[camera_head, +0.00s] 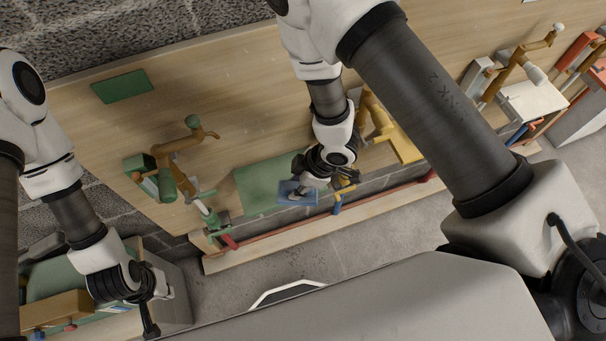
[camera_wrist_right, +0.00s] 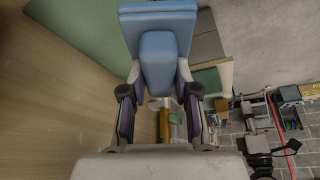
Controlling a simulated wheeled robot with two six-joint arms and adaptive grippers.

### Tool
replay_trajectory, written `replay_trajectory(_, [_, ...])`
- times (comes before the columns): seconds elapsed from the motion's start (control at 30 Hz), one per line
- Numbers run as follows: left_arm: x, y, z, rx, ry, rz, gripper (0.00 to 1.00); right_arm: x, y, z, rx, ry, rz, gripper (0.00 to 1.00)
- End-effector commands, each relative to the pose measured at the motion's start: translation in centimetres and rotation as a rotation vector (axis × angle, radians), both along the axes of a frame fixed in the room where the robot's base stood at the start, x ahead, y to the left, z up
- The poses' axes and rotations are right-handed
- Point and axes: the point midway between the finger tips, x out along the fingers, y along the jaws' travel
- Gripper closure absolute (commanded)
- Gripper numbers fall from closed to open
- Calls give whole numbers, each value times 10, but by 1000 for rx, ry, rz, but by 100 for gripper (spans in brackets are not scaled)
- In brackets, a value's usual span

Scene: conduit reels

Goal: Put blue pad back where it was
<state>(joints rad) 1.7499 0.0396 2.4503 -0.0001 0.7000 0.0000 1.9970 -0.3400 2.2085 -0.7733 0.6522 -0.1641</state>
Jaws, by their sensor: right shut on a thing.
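The blue pad (camera_head: 297,193) shows as a small blue square just past the tip of my right gripper (camera_head: 314,183). In the right wrist view the blue pad (camera_wrist_right: 158,22) is a flat plate with a thick rounded block in front. My right gripper (camera_wrist_right: 158,80) is shut on that block, one finger on each side. A green mat (camera_head: 258,187) lies on the wooden board beside the pad; I cannot tell whether the pad touches it. My left gripper (camera_head: 150,320) hangs at the lower left, away from the pad; its fingers are too unclear to judge.
The wooden board (camera_head: 240,95) carries a smaller dark green patch (camera_head: 122,86) at the upper left. A brown and green crank-like fixture (camera_head: 178,165) stands left of the mat, a yellow one (camera_head: 390,135) right of it. A red rail (camera_head: 300,225) runs along the front.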

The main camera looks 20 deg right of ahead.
Motion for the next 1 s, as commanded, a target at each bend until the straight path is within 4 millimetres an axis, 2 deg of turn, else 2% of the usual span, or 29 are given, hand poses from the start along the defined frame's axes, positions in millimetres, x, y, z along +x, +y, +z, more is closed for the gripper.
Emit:
replay_trajectory(0.13, [0, 0, 16, 0, -1, 1, 100, 34, -16, 2, 4, 0, -5, 98])
replay_trajectory(0.3, [0, 0, 26, 0, -1, 0, 100, 64, -31, -3, 3, 0, -3, 98])
replay_trajectory(0.43, [0, 0, 29, 0, 0, 0, 100, 70, -35, -11, 1, 2, -1, 98])
replay_trajectory(0.63, [0, 0, 35, 0, 0, 1, 100, 70, -35, -40, 1, 2, 0, 98])
replay_trajectory(0.97, [0, 0, 30, 0, 0, 0, 100, 70, -35, -47, 0, 1, 0, 98])
replay_trajectory(1.0, [0, 0, 32, 0, 0, 0, 100, 70, -35, -45, 0, 1, 0, 56])
